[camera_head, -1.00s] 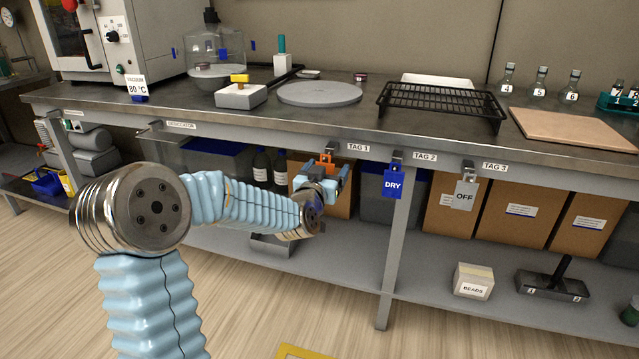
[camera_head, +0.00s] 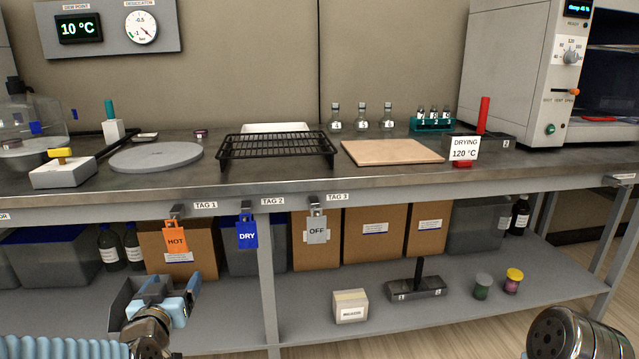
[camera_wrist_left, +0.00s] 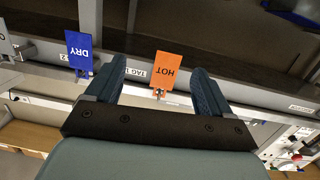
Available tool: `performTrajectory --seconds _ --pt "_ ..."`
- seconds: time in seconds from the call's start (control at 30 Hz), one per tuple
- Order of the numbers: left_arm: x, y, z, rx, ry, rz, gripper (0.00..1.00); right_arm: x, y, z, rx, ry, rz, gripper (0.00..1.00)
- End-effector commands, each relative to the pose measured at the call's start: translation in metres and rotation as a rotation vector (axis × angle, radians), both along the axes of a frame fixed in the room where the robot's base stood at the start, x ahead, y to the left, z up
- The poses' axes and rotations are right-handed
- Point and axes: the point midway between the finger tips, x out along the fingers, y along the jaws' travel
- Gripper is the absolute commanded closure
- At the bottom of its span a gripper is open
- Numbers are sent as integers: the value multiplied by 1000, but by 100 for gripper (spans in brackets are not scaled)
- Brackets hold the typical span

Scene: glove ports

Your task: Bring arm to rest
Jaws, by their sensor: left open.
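My left gripper (camera_head: 158,288) is in the lower left of the head view, its light blue sleeved arm coming in from the left. It is open and empty, below and in front of the orange HOT tag (camera_head: 175,238). In the left wrist view the two dark fingers of the left gripper (camera_wrist_left: 155,78) stand apart, with the HOT tag (camera_wrist_left: 169,69) showing beyond them in the gap. The HOT tag hangs on the hook under the TAG 1 label. A metallic joint of my other arm shows at the lower right; its gripper is out of view.
The blue DRY tag (camera_head: 247,233) and grey OFF tag (camera_head: 317,230) hang on hooks along the bench edge (camera_head: 400,184). The bench leg (camera_head: 268,300) stands right of my left gripper. Cardboard boxes (camera_head: 375,234) and a small white box (camera_head: 350,306) are on the lower shelf.

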Motion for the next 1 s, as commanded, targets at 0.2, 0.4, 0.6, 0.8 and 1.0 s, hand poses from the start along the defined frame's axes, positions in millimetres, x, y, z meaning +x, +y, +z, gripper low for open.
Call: performTrajectory --seconds 0.2,0.4,0.6,0.8,1.0 --pt "-2 -78 -156 -237 431 -162 18 -2 4 22 5 2 7 57" --pt "-77 -161 -286 -410 888 -274 18 -3 8 37 11 5 14 57" --pt "-167 -209 -352 -487 1233 -318 18 -4 11 47 15 8 19 57" --pt "-204 -221 -370 -505 1357 -324 18 -5 12 49 16 8 21 57" --pt "-204 -221 -371 -505 1359 -324 18 -5 12 48 16 7 21 57"
